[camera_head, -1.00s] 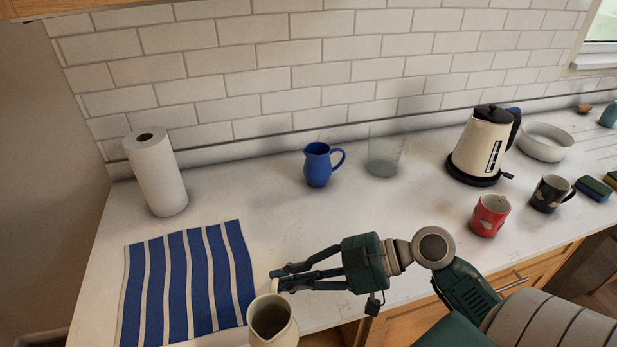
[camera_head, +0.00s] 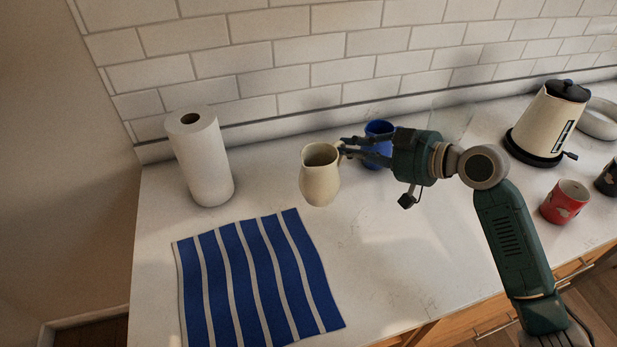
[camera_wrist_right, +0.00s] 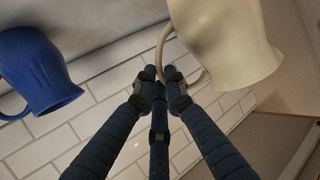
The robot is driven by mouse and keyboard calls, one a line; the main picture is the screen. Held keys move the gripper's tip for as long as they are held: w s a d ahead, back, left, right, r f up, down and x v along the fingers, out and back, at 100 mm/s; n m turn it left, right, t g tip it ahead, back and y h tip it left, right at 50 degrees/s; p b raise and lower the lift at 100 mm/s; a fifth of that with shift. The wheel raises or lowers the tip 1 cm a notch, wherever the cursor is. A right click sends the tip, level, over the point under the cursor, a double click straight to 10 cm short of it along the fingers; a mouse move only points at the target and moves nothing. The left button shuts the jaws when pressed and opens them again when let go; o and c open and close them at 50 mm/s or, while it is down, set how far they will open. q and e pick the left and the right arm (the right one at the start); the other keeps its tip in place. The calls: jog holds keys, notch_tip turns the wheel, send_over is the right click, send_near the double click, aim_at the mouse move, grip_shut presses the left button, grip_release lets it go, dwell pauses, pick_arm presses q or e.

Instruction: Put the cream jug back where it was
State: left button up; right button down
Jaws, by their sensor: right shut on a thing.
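The cream jug (camera_head: 320,178) is upright over the counter, to the left of my right gripper (camera_head: 345,148) in the head view. My right gripper is shut on the jug's handle. In the right wrist view the cream jug (camera_wrist_right: 225,40) fills the upper right, with its handle between the fingertips (camera_wrist_right: 172,82). I cannot tell whether its base touches the counter. My left gripper is not in view.
A blue jug (camera_head: 378,130) stands behind my right gripper, partly hidden; it also shows in the wrist view (camera_wrist_right: 35,70). A paper towel roll (camera_head: 201,160) stands left. A striped cloth (camera_head: 255,280) lies in front. A kettle (camera_head: 545,122) and red mug (camera_head: 564,202) stand right.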

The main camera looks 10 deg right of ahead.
jog(key=w+r+m+t+h, duration=0.2)
jog(key=w+r, duration=1)
jog(key=w, duration=0.1)
jog(key=f+p, duration=0.2)
jog(key=f, duration=1.8)
jog(key=shift+a+p, duration=0.2)
jog(key=shift+p, duration=0.15)
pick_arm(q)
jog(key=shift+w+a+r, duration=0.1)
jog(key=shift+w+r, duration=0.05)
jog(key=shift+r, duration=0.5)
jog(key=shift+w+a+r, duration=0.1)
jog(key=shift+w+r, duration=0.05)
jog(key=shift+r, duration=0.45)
pick_arm(e)
jog(key=c, duration=1.8)
grip_release()
jog(key=shift+f, duration=0.15)
jog(key=shift+s, duration=0.1)
pick_arm(q)
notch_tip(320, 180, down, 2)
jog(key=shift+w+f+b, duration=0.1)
jog(key=shift+b, duration=1)
pick_arm(e)
jog(key=v, duration=1.2)
jog(key=shift+a, duration=0.1)
